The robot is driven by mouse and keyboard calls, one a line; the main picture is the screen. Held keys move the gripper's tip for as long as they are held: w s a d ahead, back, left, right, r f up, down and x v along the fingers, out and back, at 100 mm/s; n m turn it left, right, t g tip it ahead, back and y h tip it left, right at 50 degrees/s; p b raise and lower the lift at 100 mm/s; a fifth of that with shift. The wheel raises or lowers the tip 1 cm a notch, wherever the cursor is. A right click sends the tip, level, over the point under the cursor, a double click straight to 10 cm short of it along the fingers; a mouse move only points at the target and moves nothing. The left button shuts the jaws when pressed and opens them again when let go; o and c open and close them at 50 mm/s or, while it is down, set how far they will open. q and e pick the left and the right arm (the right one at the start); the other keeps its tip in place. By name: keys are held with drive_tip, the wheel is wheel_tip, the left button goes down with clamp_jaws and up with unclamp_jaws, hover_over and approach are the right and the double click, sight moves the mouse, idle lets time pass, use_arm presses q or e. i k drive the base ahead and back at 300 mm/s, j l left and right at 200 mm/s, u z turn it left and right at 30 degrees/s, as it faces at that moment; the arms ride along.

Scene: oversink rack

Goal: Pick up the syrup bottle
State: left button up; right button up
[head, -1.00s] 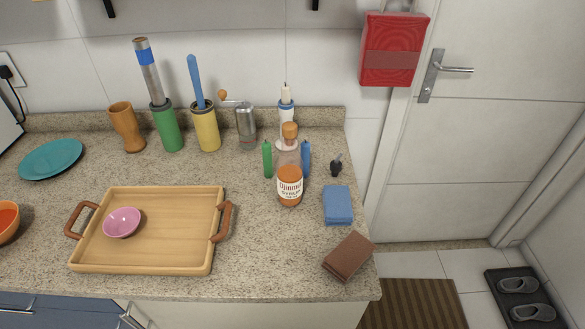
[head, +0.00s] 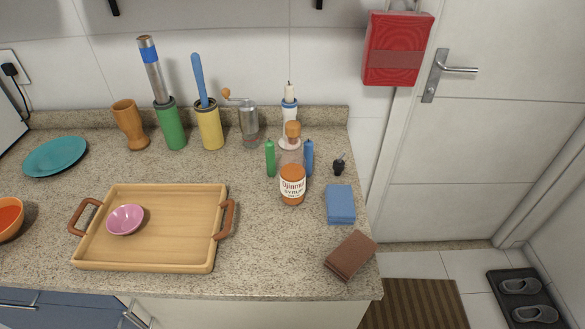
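The syrup bottle (head: 292,180) stands upright on the granite counter, right of the tray. It has clear sides, a white label, amber syrup in its lower part and an orange-brown cap. A green candle-like stick stands close at its left and a blue one close at its right. Neither of my grippers shows in the head view, so their state is hidden.
A wooden tray (head: 152,255) with a pink bowl (head: 125,220) lies left of the bottle. A blue cloth (head: 340,204) and a brown block (head: 351,255) lie to its right. A candle holder (head: 289,110) and grinder (head: 249,124) stand behind. Counter in front is clear.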

sight(292, 161)
drive_tip(key=k+j, duration=0.1)
drive_tip(key=j, duration=0.3)
drive_tip(key=k+j, duration=0.1)
drive_tip(key=j, duration=0.35)
drive_tip(key=k+j, duration=0.15)
drive_tip(key=j, duration=0.25)
drive_tip(key=z, duration=0.05)
